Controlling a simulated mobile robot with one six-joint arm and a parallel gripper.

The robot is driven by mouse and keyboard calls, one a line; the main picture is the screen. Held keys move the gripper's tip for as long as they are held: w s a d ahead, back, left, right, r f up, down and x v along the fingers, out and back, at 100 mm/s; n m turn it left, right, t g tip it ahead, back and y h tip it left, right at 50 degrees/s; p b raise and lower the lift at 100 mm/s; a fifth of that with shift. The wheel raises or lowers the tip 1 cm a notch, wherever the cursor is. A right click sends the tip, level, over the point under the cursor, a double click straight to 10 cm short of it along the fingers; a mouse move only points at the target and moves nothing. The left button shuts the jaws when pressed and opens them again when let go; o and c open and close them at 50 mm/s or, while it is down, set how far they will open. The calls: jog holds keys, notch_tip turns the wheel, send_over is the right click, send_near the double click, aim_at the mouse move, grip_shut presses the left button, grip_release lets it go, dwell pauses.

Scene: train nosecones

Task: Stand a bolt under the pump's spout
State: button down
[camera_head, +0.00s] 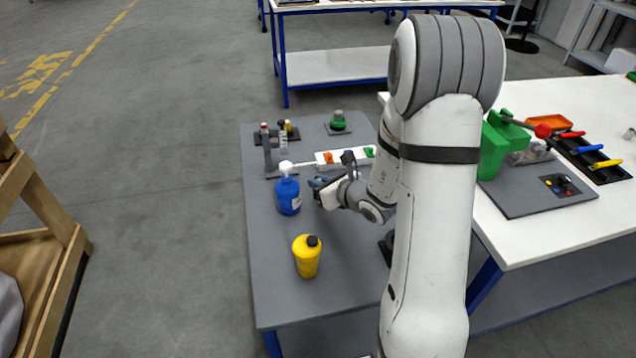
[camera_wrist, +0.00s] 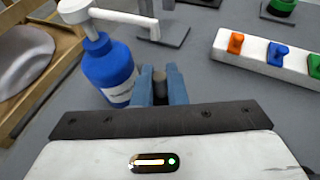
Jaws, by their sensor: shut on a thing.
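The pump is a blue bottle (camera_head: 288,196) with a white head and a long white spout (camera_head: 300,164) reaching right. In the wrist view the blue bottle (camera_wrist: 108,72) is just left of my fingers, and the spout (camera_wrist: 125,19) ends beyond the fingertips. My gripper (camera_head: 319,184) is right of the bottle, low over the grey table. In the wrist view my gripper (camera_wrist: 159,75) is shut on a small grey-brown piece, seemingly the bolt (camera_wrist: 159,83). Most of it is hidden by the blue fingers. I cannot tell whether it touches the table.
A white rack with coloured clips (camera_wrist: 257,53) stands right of the gripper. A yellow bottle (camera_head: 307,258) stands at the front of the grey table (camera_head: 275,290). A green knob (camera_head: 338,120) and small fixtures are at the back. The table's front is mostly clear.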

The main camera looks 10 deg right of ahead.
jog(key=shift+w+a, duration=0.3)
jog(key=shift+w, duration=0.35)
jog(key=shift+f, duration=1.7)
jog(key=shift+f, duration=0.25)
jog(key=c, duration=1.5)
grip_release()
jog(key=shift+r, duration=0.1)
jog(key=shift+o, duration=0.2)
